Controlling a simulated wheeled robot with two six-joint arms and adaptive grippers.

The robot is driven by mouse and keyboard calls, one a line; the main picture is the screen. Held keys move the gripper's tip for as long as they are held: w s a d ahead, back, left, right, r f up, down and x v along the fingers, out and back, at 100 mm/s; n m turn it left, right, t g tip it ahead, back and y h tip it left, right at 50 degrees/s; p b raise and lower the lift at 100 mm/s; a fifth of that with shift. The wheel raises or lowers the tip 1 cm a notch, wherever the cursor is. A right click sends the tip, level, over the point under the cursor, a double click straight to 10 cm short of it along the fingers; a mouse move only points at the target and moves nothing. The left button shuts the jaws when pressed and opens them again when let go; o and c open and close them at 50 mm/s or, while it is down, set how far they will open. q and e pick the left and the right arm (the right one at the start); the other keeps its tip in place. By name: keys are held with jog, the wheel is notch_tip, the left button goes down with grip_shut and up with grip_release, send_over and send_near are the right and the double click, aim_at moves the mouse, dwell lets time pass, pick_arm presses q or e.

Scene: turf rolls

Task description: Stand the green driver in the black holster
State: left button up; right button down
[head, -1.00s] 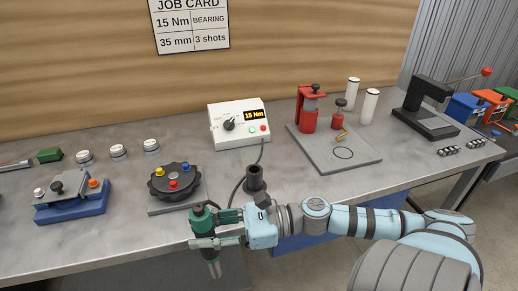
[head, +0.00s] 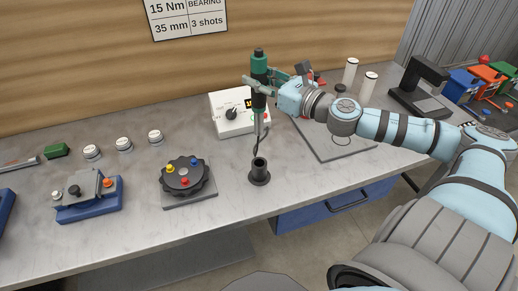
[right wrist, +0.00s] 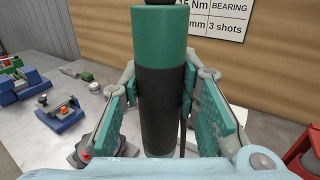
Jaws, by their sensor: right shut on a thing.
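The green driver (head: 259,68) has a green top, a black grip and a grey shaft pointing down. My right gripper (head: 260,88) is shut on it and holds it upright in the air. The black holster (head: 259,172), an open-topped cup on a round foot, stands on the bench below. The driver's tip is above the holster, apart from it. In the right wrist view the driver (right wrist: 163,100) stands between the finger pads; its lower end is hidden. My left gripper is not in view.
The white torque controller (head: 230,117) is behind the driver, partly hidden. A rotary dial fixture (head: 184,177) and a blue-based clamp (head: 88,200) stand to the left. A grey plate (head: 335,148) lies to the right, under my right arm. Bench around the holster is clear.

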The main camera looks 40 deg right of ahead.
send_over(259, 127)
jog(key=w, duration=0.1)
jog(key=f, duration=0.5)
jog(key=d+f, duration=0.1)
jog(key=f, duration=0.2)
jog(key=shift+f, duration=0.2)
notch_tip(259, 127, down, 7)
jog(key=b, duration=0.5)
jog(key=shift+r+b, duration=0.15)
jog(key=shift+b, duration=0.15)
notch_tip(259, 127, down, 5)
jog(key=b, duration=0.5)
jog(key=shift+a, duration=0.1)
jog(key=c, duration=1.2)
grip_release()
jog(key=shift+c, duration=0.2)
